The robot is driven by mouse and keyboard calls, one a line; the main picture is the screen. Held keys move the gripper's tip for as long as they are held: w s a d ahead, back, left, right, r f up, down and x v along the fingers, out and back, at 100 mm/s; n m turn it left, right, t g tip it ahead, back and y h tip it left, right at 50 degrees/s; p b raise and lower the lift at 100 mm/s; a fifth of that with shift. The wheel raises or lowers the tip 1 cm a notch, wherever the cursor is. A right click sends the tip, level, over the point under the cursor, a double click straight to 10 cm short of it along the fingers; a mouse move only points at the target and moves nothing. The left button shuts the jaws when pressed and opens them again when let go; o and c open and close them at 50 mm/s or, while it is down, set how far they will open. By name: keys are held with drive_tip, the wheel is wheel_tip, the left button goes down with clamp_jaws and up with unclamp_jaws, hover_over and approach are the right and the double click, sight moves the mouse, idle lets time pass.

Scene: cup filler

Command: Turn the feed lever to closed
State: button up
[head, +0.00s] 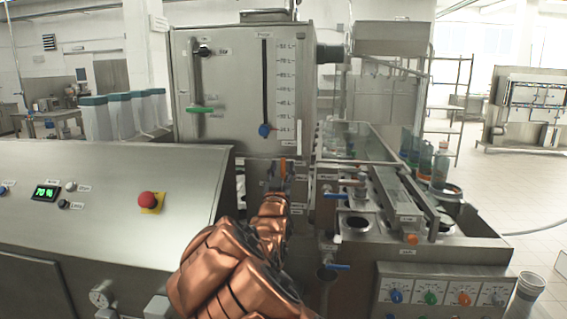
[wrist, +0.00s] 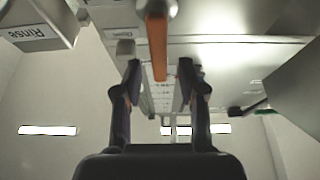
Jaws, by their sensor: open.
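An orange lever (head: 283,165) hangs below the tall steel cabinet in the head view; I cannot read a label that confirms it as the feed lever. In the wrist view the orange lever (wrist: 157,45) points down the picture between my two fingertips. My gripper (head: 280,178) is open, with one dark finger on each side of the lever. I see gaps beside the lever, and no clear contact. My copper-coloured arm hides part of the area below the gripper in the head view.
The cabinet (head: 228,90) also carries a green-handled lever (head: 200,109) and a blue knob (head: 264,130) on a scale. Blue-handled valves (head: 335,196) stand close on the right. A sloping console (head: 100,185) with a red button (head: 147,199) is at left.

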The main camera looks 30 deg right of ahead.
drive_tip(key=shift+x, duration=1.05)
drive_tip(key=shift+c, duration=0.4)
clamp_jaws()
